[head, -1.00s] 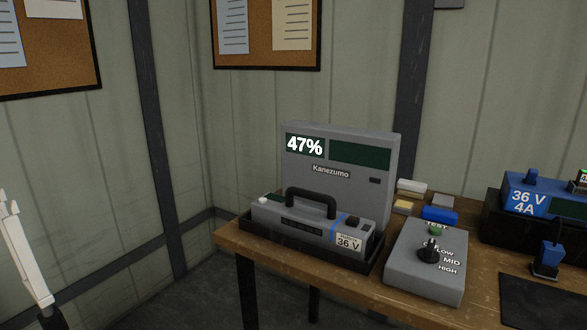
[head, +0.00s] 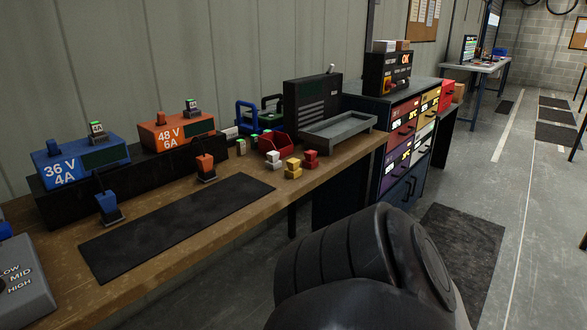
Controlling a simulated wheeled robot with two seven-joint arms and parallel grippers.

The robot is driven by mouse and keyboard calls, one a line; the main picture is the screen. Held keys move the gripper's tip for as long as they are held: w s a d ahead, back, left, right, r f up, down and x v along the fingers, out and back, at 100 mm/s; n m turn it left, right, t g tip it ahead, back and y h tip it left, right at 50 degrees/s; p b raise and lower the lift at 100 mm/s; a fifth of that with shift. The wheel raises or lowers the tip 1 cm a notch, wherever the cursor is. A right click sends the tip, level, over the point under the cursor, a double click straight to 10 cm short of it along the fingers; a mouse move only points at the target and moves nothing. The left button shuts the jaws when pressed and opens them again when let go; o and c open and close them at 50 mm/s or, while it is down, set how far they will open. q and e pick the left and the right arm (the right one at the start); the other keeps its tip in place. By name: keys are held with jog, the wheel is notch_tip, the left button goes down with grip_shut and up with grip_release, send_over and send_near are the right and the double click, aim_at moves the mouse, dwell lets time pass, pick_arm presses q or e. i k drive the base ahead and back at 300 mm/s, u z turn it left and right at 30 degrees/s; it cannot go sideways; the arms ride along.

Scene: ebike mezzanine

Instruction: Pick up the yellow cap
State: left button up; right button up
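The yellow cap (head: 293,168) stands on the wooden bench near its front edge in the head view. It looks like a small stepped block. A white cap (head: 273,160) is to its left and a red cap (head: 311,159) is to its right, both close beside it. A large dark rounded part of my own arm fills the lower middle of the view, in front of the bench. Neither of my grippers shows, so their state is hidden.
A black mat (head: 180,225) lies on the bench. Blue (head: 80,163) and orange (head: 176,133) chargers stand behind it. A red bin (head: 275,144) and a grey tray (head: 338,128) are behind the caps. A drawer cabinet (head: 372,175) stands right of the bench. Open floor lies further right.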

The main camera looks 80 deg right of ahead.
aim_at(292, 171)
jog(key=z, duration=2.65)
